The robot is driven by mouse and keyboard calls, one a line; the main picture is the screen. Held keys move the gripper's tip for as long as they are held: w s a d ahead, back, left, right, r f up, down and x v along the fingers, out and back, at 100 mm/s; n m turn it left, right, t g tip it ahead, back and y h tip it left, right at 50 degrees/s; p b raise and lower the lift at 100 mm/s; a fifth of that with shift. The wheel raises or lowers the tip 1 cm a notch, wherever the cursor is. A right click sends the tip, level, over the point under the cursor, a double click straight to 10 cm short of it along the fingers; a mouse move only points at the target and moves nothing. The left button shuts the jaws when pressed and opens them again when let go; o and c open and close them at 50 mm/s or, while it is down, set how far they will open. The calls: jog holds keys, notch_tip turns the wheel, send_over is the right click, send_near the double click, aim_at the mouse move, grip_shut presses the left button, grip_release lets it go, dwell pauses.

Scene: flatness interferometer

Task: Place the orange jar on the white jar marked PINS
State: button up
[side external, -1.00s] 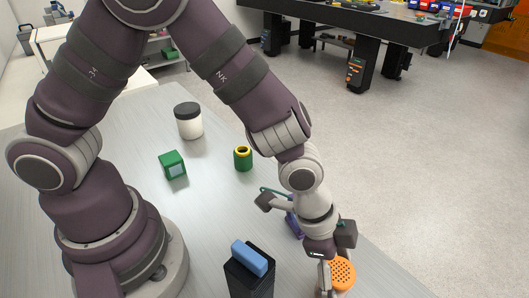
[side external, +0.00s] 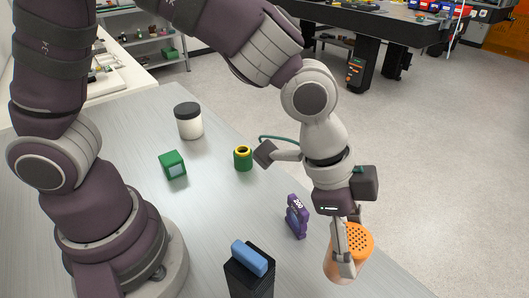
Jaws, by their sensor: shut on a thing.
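The orange jar (side external: 356,243) has an orange lid with small holes and a paler body. My gripper (side external: 343,262) is shut on it and holds it near the table's right edge, with the jar roughly upright. One finger covers part of the jar's left side. A white jar (side external: 189,125) with a dark lid stands upright at the back of the table. No PINS lettering is readable on it from here. My gripper is well to the right of and nearer the camera than the white jar.
A green box (side external: 172,165), a green and yellow ring-topped piece (side external: 243,158) and a purple item (side external: 297,217) stand on the grey table (side external: 215,215). A black block with a blue piece (side external: 249,257) stands at the front. The table's right edge is close to the held jar.

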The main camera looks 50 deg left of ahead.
jog(key=shift+w+a+r, duration=0.25)
jog(key=shift+a+r, duration=0.1)
jog(key=shift+r, duration=0.2)
jog(key=shift+w+a+r, duration=0.2)
jog(key=shift+a+r, duration=0.1)
jog(key=shift+r, duration=0.25)
jog(key=w+a+r+n+t+y, duration=0.15)
jog(key=a+n, duration=0.25)
jog(key=a, duration=0.5)
jog(key=w+a+n+t+y, duration=0.1)
jog(key=w+a+n, duration=0.25)
jog(key=a, duration=0.65)
jog(key=s+a+r+n+y, duration=0.1)
jog(key=s+a+n+y, duration=0.1)
jog(key=s+a+n, duration=0.65)
jog(key=s+a+r+n+y, duration=0.1)
jog(key=s+a+n+y, duration=0.3)
jog(key=a, duration=0.7)
jog(key=h, duration=0.2)
send_over(187, 107)
jog(key=shift+m+g, duration=0.4)
jog(key=shift+g, duration=0.05)
jog(key=shift+s+d+f, duration=0.1)
jog(key=shift+f, duration=2.5)
